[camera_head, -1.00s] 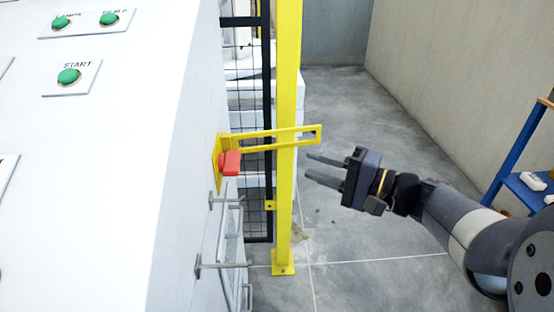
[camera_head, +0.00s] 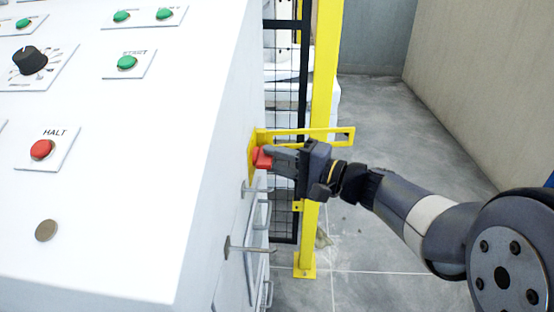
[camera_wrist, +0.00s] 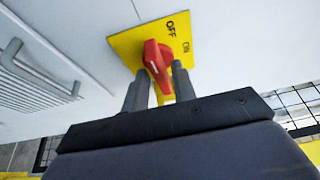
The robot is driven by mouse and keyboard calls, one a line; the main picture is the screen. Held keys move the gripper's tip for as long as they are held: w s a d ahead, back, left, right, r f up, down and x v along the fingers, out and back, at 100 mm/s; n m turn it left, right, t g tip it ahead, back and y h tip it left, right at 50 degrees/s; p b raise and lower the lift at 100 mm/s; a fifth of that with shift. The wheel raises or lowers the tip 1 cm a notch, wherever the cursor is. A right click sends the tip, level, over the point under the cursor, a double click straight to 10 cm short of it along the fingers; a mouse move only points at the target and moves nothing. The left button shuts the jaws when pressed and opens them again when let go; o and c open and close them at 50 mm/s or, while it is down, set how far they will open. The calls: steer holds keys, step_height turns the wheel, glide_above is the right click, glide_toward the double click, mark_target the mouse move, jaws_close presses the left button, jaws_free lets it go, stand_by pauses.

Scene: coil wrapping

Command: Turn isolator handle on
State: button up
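The red isolator handle (camera_wrist: 154,58) sits on a yellow plate (camera_wrist: 204,46) marked OFF and ON, on the side of the white cabinet. In the head view the handle (camera_head: 262,157) is partly hidden by my gripper (camera_head: 276,158), whose fingertips reach it from the right. In the wrist view my gripper (camera_wrist: 158,88) has its two fingers apart, one on each side of the handle's lower end. A gap shows beside the left finger, so the fingers look open around the handle. I cannot tell whether the right finger touches it.
A yellow slotted bracket (camera_head: 340,136) sticks out just above my gripper. A yellow post (camera_head: 324,70) and black mesh fence (camera_head: 285,100) stand behind. Grey pull handles (camera_head: 252,250) jut from the cabinet side below. The floor to the right is clear.

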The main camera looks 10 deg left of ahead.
jaws_close()
steer(key=shift+r+m+p, duration=0.15)
steer(key=shift+m+p, duration=0.15)
steer(key=shift+p, duration=0.2)
steer(key=m+g+h+p, duration=0.1)
steer(key=m+p, duration=0.3)
steer(key=p, duration=0.4)
steer(key=m+g+h+p, duration=0.1)
steer(key=m+g+p, duration=0.2)
steer(key=p, duration=0.6)
steer(key=w+m+g+h+p, duration=0.1)
steer(key=m+g+p, duration=0.1)
steer(key=m+p, duration=0.3)
steer(key=shift+r+m+g+h+p, duration=0.3)
steer(key=shift+r+m+p, duration=0.1)
steer(key=shift+p, duration=1.25)
steer(key=shift+f, duration=0.15)
steer(key=shift+o, duration=1.1)
jaws_free()
